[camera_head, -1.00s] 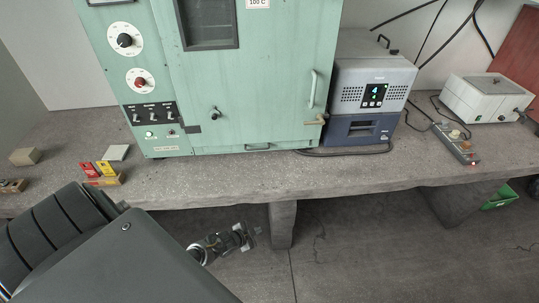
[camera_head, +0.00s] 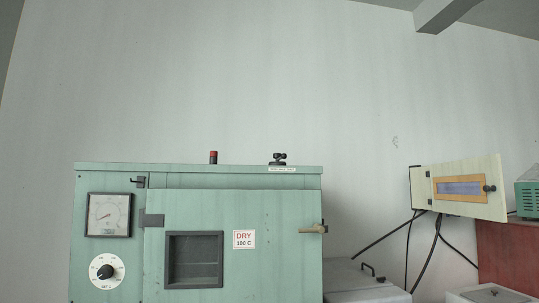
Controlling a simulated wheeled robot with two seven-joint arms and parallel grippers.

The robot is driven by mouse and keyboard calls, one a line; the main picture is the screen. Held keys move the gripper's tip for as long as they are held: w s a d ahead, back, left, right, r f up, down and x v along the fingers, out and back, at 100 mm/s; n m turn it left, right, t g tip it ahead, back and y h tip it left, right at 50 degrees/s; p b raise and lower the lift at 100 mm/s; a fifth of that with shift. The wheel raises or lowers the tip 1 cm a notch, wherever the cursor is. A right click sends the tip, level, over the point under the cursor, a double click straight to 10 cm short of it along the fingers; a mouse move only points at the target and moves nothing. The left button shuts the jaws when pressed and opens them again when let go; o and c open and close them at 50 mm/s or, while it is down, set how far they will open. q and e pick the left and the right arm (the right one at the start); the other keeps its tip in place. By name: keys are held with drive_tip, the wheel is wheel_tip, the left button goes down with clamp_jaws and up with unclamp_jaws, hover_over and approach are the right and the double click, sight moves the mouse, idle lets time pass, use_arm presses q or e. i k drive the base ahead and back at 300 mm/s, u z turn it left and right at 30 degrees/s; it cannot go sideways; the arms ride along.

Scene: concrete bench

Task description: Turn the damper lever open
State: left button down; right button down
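The green oven (camera_head: 284,268) stands in the lower left half of the view, cut off by the bottom edge. On its top, toward the right, is a small black fitting with a knob or lever (camera_head: 278,158) above a small white label (camera_head: 282,169). This looks like the damper lever; its label is too small to read and its setting cannot be told. A brass-coloured latch handle (camera_head: 314,229) sits at the door's upper right edge, pointing sideways. Neither of my grippers is in view.
A red-capped post (camera_head: 213,157) stands on the oven top, left of the fitting. An open beige panel door (camera_head: 455,188) and hanging black cables (camera_head: 430,258) are at right. A grey-topped unit (camera_head: 360,283) stands beside the oven. Above the oven is bare wall.

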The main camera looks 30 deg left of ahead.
sight(278, 156)
drive_tip(key=i, duration=0.65)
drive_tip(key=z, duration=2.15)
drive_tip(key=i, duration=0.6)
drive_tip(key=u, duration=2.85)
